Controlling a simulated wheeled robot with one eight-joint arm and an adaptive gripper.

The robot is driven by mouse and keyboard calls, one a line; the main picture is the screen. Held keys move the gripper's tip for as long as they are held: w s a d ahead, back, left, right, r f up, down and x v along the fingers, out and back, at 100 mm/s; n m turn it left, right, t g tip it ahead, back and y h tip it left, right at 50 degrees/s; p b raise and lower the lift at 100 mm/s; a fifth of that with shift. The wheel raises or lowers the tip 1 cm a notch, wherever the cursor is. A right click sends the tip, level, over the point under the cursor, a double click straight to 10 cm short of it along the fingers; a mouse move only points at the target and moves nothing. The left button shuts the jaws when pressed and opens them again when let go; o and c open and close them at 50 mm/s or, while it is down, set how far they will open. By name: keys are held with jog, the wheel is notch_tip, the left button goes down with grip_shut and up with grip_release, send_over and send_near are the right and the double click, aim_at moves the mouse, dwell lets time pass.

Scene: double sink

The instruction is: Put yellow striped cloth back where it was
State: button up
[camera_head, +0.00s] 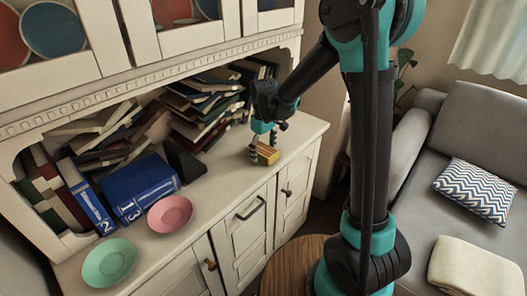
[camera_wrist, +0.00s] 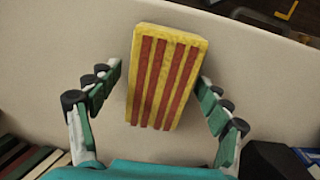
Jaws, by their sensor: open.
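The yellow striped cloth is a small block-like yellow piece with red stripes (camera_wrist: 165,80). In the head view it (camera_head: 267,153) rests on the cabinet's counter (camera_head: 225,178), near the right end. My gripper (camera_head: 264,146) points down at it from above. In the wrist view my gripper (camera_wrist: 158,100) is open, with one finger on each side of the cloth. A gap shows on the left, and the right fingertip is close to the cloth's edge. I cannot tell whether that fingertip touches it.
A pink bowl (camera_head: 170,213), a green bowl (camera_head: 109,262) and blue books (camera_head: 142,188) stand left on the counter. Piled books (camera_head: 200,105) fill the shelf behind. A dark wedge-shaped object (camera_head: 184,160) lies left of my gripper. A sofa (camera_head: 470,150) is at the right.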

aim_at(264, 149)
notch_tip(264, 149, up, 12)
jog(key=s+d+f+m+t, duration=0.2)
jog(key=s+d+f+m, duration=0.3)
jog(key=s+d, duration=0.4)
jog(key=s+d+f+m+t, duration=0.2)
jog(key=s+d+f+m, duration=0.3)
jog(key=s+d, duration=0.5)
jog(key=d+f, duration=0.2)
jog(key=d, duration=0.2)
jog(key=shift+w+d, duration=0.1)
dwell(0.5)
